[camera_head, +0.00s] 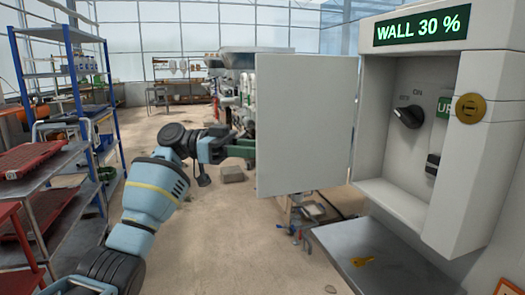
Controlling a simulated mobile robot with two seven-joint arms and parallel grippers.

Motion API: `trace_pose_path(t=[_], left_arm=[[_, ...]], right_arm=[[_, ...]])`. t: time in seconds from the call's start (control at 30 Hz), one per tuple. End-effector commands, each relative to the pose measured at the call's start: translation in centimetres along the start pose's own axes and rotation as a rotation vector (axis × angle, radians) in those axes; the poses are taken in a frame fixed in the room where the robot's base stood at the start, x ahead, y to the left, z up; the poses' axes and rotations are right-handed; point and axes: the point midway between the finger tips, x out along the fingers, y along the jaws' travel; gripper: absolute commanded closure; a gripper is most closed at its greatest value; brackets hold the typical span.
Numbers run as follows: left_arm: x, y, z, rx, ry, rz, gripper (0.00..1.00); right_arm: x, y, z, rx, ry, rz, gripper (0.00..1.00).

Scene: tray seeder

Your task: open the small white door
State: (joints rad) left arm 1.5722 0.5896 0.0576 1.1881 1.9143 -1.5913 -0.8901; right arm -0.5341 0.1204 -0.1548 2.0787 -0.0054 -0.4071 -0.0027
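The small white door (305,125) stands wide open. It is swung out to the left of the white wall cabinet (466,190), and its flat face is towards me. My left gripper (244,147) is at the door's left edge, at about mid height. Its fingertips are partly hidden at or behind that edge, so I cannot tell whether they touch the door or are open or shut. Inside the open cabinet I see a black rotary knob (408,116) under the word ON and a black lever (432,165). My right gripper is not in view.
A green display (422,25) above the opening reads WALL 30 %. A round brass lock (470,108) is on the cabinet's right front.

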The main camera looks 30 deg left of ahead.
Motion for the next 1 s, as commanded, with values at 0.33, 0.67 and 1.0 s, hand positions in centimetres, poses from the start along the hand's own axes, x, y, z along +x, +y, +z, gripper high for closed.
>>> trace_pose_path(t=[0.33,0.67,1.0], left_arm=[[-4.9,0.0,0.0,0.0,0.001,0.0,0.68],[-5.7,0.0,0.0,0.001,0.001,0.001,0.68],[-5.6,0.0,0.0,0.0,0.001,0.001,0.68]], right_arm=[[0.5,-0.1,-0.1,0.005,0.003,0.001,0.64],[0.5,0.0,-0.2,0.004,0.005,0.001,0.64],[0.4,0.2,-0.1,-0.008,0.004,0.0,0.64]])
